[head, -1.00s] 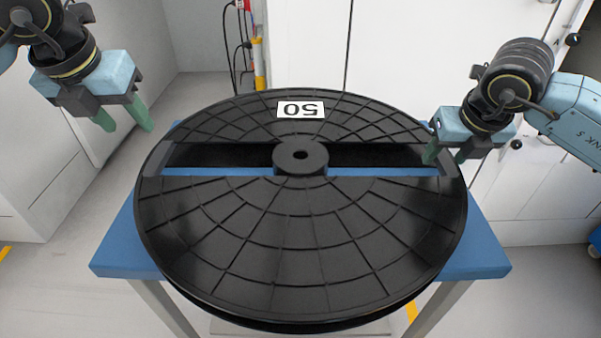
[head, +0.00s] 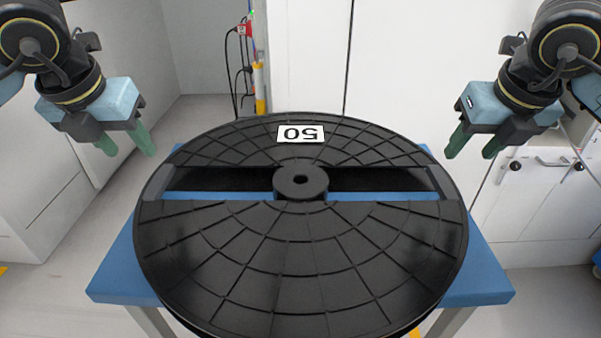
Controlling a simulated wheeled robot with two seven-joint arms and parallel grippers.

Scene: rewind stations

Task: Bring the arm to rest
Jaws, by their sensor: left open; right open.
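My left gripper (head: 125,147) hangs at the upper left with its green fingers apart and nothing between them. It is to the left of a large black reel (head: 300,255), clear of its rim. My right gripper (head: 473,148) hangs at the upper right, also open and empty, with its green fingers pointing down. It is to the right of the reel's far rim and looks apart from it. The reel lies flat, with a raised hub and a wide slot across it. A white label (head: 300,134) reading 50 appears upside down on its far part.
The reel rests on a blue table (head: 482,275) and covers most of its top. White cabinets (head: 420,70) stand behind, with a door handle at the right. Cables and a yellow-marked post (head: 259,85) are at the back. Grey floor shows at the left.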

